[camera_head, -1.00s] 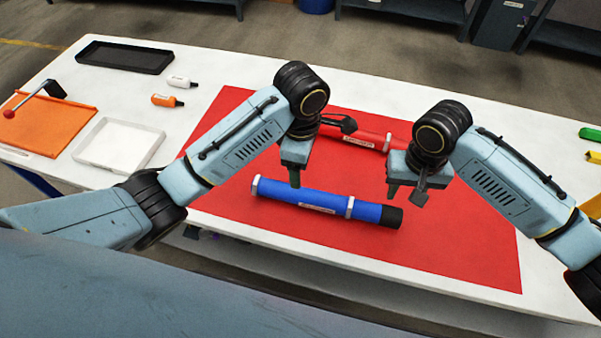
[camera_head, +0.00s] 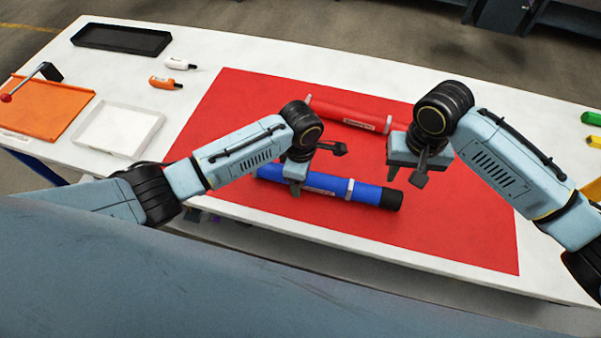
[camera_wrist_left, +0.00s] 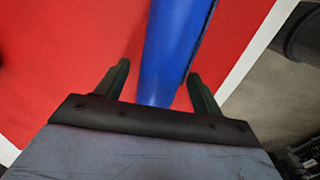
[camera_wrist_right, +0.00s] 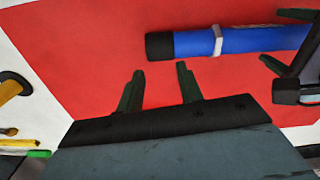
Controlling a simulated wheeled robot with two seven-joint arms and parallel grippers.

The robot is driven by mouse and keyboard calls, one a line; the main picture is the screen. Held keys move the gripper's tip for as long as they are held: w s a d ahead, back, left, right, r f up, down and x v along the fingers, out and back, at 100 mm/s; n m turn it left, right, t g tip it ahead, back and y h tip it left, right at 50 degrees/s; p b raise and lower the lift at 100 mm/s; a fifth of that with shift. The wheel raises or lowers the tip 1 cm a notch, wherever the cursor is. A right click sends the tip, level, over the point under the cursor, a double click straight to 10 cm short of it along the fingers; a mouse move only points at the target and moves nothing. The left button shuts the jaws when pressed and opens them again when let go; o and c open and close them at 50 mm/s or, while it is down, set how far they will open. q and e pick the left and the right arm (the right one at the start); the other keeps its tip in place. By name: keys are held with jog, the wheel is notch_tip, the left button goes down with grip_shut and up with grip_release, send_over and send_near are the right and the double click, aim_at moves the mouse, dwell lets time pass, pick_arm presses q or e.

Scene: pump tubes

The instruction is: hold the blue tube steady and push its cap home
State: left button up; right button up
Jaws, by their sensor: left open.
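The blue tube (camera_head: 325,184) lies on the red mat (camera_head: 460,225), with a white ring near each end and a black cap (camera_head: 391,199) at its right end. My left gripper (camera_head: 295,188) is over the tube's left part. In the left wrist view the open fingers (camera_wrist_left: 160,88) stand on either side of the blue tube (camera_wrist_left: 172,50). My right gripper (camera_head: 405,177) is above and just behind the cap, apart from it. In the right wrist view its fingers (camera_wrist_right: 158,88) are spread and empty, with the black cap (camera_wrist_right: 159,46) beyond them.
A black tray (camera_head: 122,40), a white tray (camera_head: 118,128), an orange board (camera_head: 45,105) and two small bottles are at left. The mat's right side is clear.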

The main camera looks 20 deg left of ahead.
pick_arm(q)
jog(key=shift+c, duration=0.5)
jog(key=c, duration=1.2)
pick_arm(e)
grip_shut()
jog(key=shift+d+m+y, duration=0.3)
jog(key=shift+d+m, duration=0.1)
jog(key=shift+m, duration=0.5)
jog(key=d+m+y, duration=0.3)
jog(key=d+m, duration=0.8)
jog(key=m, duration=0.6)
jog(key=shift+s+d+m+y, duration=0.15)
jog(key=shift+d+m+y, duration=0.15)
jog(key=shift+d+y, duration=0.1)
jog(key=shift+f, duration=0.1)
